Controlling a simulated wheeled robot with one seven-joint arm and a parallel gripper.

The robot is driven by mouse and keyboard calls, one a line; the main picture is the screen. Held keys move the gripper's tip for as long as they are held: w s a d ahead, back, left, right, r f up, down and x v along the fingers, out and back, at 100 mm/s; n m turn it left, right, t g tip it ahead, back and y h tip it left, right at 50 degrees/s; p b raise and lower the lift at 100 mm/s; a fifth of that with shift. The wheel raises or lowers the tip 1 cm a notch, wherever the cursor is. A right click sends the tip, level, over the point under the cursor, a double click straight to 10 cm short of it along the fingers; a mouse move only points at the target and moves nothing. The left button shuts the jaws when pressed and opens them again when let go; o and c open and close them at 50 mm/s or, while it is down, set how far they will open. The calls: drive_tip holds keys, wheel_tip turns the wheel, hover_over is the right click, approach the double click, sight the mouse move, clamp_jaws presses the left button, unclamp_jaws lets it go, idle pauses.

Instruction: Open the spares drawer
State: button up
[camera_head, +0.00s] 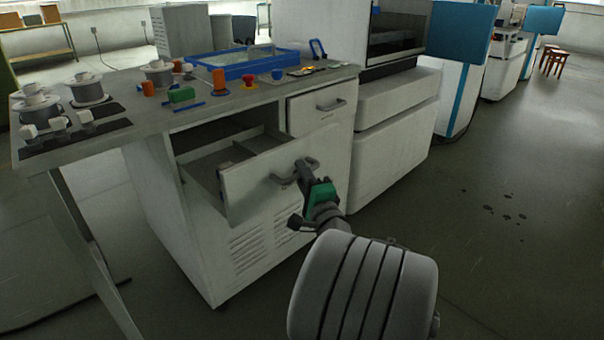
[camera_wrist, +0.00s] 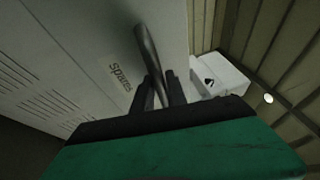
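The spares drawer (camera_head: 247,182) is the left drawer of the grey cabinet under the bench. It stands pulled out, and its divided inside shows behind the front panel. In the wrist view its front (camera_wrist: 85,45) carries a label reading "spares". A curved bar handle (camera_wrist: 147,48) stands out from the front, and it also shows in the head view (camera_head: 282,181). My gripper (camera_head: 304,170) is at the right part of this handle. In the wrist view its two dark fingers (camera_wrist: 162,88) are closed around the bar, one on each side.
A second drawer (camera_head: 318,108), shut, with its own handle, is to the right. The bench top (camera_head: 228,103) above holds a blue tray (camera_head: 240,68), reels and small parts. A large white machine (camera_head: 385,130) stands at the right.

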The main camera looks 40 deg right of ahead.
drive_tip(key=o, duration=0.4)
drive_tip(key=shift+c, duration=0.2)
drive_tip(key=v, duration=0.8)
